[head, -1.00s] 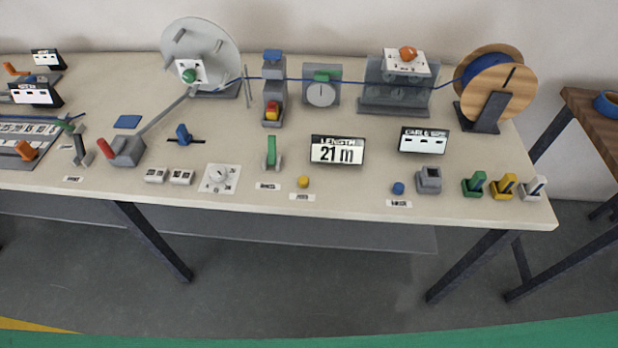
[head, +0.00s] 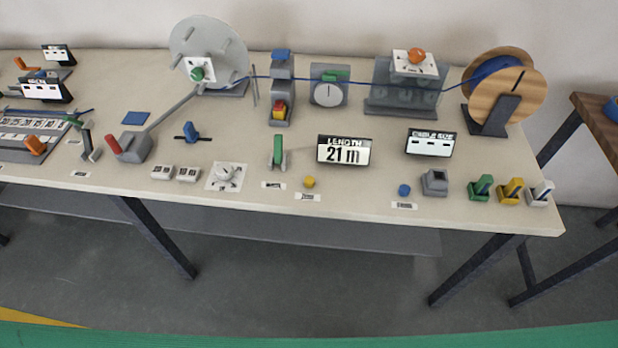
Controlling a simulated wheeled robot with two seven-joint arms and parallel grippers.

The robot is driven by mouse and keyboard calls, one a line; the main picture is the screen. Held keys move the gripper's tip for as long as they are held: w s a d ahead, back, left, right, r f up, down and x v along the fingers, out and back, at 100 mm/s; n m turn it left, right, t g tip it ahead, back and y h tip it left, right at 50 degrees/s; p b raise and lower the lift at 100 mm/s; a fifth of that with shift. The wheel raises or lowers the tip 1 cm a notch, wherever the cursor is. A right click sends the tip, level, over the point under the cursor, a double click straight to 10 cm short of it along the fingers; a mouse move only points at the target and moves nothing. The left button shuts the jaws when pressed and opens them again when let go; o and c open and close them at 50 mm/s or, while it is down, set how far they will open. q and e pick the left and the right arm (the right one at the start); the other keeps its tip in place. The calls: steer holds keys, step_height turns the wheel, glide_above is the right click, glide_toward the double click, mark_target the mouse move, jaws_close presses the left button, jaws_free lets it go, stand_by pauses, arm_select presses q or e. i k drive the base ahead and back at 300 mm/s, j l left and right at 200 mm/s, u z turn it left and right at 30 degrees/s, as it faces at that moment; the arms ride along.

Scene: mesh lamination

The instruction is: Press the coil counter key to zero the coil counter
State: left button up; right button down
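A black display (head: 343,152) headed LENGTH reads 21 m near the middle of the bench. A small round yellow key (head: 309,182) sits in front of it to the left, with a small label (head: 307,197) before it. A small blue key (head: 404,190) sits further right, also with a label (head: 404,206). The label writing is too small to read, so I cannot tell which key is the coil counter key. Neither of my grippers is in view, and nothing touches the keys.
A long bench (head: 250,217) carries a grey reel (head: 209,50), a round gauge (head: 328,92), a wooden spool (head: 503,92) with blue cable, and a green lever (head: 278,152). Another table (head: 597,105) stands at the right.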

mark_target(309, 180)
steer(key=i+j+z, duration=0.15)
steer(key=j+z, duration=0.15)
steer(key=j, duration=0.3)
steer(key=i+j+z, duration=0.15)
steer(key=j+z, duration=0.15)
steer(key=j, duration=0.35)
steer(key=j+z, duration=0.3)
steer(key=j, duration=0.35)
